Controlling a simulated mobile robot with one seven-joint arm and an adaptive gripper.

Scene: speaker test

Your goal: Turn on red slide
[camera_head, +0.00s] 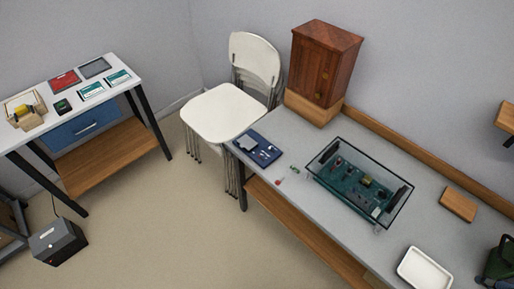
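No red slide can be made out for certain. A flat red item (65,81) lies at the back of the left table. A tiny red piece (279,183) lies near the front edge of the long grey table. A dark box (58,242) on the floor shows a small red spot on its front, too small to identify. A blue board (260,148) with small light parts lies at the left end of the long table. A glass case (325,166) with small electronic-looking parts inside stands at the middle of it. My gripper is not in view.
The left table (125,74) also bears a wooden tray with a yellow item and several flat cards. Stacked white chairs (222,114) stand between the tables. A wooden cabinet (322,66), brown block (458,204) and white tray (424,270) are on the long table. The middle floor is clear.

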